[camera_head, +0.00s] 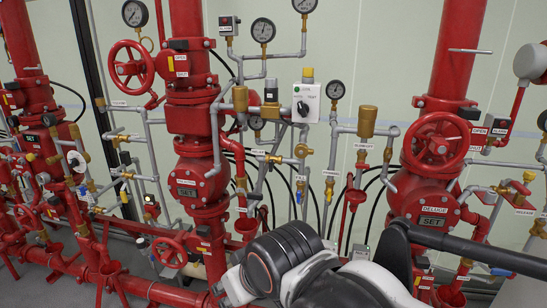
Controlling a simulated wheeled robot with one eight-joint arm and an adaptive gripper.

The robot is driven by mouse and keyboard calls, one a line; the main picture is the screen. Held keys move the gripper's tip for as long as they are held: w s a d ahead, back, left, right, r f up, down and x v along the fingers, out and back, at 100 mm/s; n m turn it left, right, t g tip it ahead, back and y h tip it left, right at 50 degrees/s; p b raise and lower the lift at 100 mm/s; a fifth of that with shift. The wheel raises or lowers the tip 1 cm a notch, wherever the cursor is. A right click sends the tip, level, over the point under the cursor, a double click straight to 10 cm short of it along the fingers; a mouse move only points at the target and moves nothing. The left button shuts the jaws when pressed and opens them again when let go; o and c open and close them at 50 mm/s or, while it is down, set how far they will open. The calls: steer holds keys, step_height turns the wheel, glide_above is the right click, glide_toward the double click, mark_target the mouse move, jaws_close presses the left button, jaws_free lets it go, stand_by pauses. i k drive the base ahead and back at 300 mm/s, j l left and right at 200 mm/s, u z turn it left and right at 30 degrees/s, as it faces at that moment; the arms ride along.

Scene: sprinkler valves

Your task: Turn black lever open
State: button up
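A white switch box (306,103) hangs among the pipes near the centre, with a green lamp and a short black lever (303,108) on its front. This is the clearest black lever I see, but I cannot tell whether it is the one named. Its setting is too small to read. My arm's black and white links fill the bottom centre, below the box and apart from it. The fingers of my gripper do not show.
Red deluge valves stand left (196,183) and right (424,205), with red handwheels (132,64), (435,142) above. Gauges, thin pipes and brass fittings crowd the space between. A long black bar (480,250) crosses the lower right; I cannot tell whether it is mine.

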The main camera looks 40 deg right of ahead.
mark_target(252, 196)
steer(key=k+l+z, duration=0.15)
steer(key=z, duration=0.35)
steer(key=l+z, duration=0.3)
steer(key=z, duration=0.15)
steer(key=k+l, duration=0.05)
